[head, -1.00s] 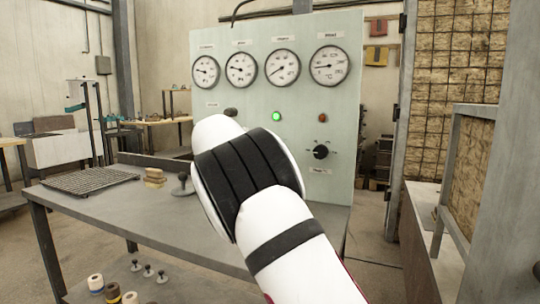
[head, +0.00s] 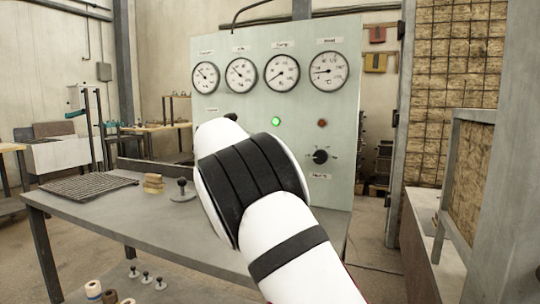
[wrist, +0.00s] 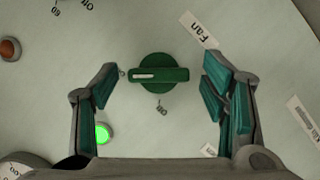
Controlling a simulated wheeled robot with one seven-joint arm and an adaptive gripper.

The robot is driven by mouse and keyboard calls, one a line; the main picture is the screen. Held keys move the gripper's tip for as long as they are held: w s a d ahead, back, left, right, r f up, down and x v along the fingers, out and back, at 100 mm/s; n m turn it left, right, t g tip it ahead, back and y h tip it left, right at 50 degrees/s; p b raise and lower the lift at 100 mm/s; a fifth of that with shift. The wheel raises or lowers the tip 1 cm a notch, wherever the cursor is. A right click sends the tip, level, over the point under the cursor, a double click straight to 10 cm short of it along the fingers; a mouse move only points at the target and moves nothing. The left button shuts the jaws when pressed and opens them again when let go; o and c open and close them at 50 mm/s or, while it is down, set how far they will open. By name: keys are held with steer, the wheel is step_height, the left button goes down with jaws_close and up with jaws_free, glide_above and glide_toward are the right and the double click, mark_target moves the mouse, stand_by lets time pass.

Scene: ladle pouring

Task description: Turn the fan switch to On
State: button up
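The fan switch (wrist: 158,74) is a round green knob with a raised bar and white pointer line, under a "Fan" label (wrist: 202,33) in the wrist view. Its white line points left in that view, toward a small mark partly hidden by a finger. Another mark below the knob is too small to read surely. My gripper (wrist: 158,88) is open, with one finger on each side of the knob and visible gaps between. In the head view my arm hides the fan switch and the gripper. The panel (head: 345,110) carries gauges and lights.
A lit green lamp (wrist: 104,132) is by the left finger, and a reddish lamp (wrist: 10,49) is at far left. A black knob (head: 320,156) is on the panel's right. The grey table (head: 110,215) holds a grate (head: 88,187) and small blocks (head: 153,183).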

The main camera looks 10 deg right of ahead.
steer(key=v, duration=1.2)
